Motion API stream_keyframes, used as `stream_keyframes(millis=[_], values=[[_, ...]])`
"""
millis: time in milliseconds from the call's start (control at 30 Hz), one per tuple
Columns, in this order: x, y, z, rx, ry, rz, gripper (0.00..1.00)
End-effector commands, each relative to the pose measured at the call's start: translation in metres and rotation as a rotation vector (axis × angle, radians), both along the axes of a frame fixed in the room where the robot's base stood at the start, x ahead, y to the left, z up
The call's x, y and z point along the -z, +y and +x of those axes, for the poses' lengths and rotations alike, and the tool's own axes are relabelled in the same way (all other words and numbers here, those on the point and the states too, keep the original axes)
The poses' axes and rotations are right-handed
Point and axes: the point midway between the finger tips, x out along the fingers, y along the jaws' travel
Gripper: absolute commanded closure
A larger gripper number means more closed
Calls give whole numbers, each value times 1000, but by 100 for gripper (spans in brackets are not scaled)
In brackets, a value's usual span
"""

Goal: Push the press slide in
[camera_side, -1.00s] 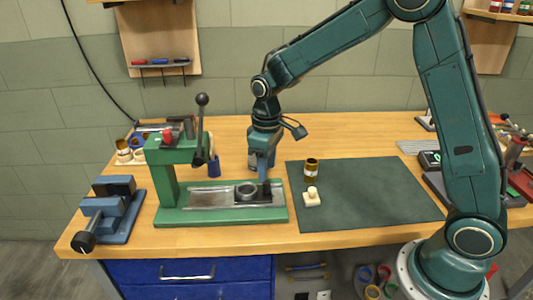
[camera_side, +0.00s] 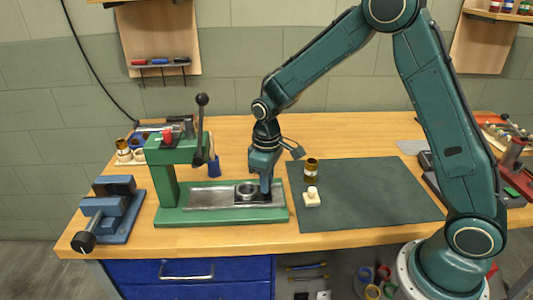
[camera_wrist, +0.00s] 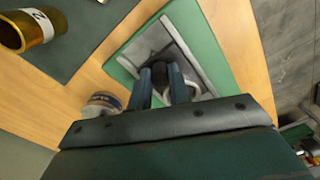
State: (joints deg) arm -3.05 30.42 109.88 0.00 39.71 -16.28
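The green press (camera_side: 168,180) stands at the left of the bench with its lever up. My gripper (camera_side: 265,191) is low over the slide's right end, just right of the ring. In the wrist view my gripper (camera_wrist: 160,78) is open, its fingers on either side of a dark upright post (camera_wrist: 160,72). Contact with the post is unclear.
A blue vise (camera_side: 113,208) stands at the left.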

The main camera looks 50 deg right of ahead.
Motion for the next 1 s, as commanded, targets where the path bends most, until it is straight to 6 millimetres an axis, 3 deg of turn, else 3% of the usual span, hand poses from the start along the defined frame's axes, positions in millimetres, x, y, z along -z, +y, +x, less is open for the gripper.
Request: stream_keyframes(millis=[333,800,1000], values=[[0,5,5,-1,0,0,100],[-1,50,51,-2,-4,0,100],[-1,59,59,0,-4,0,100]])
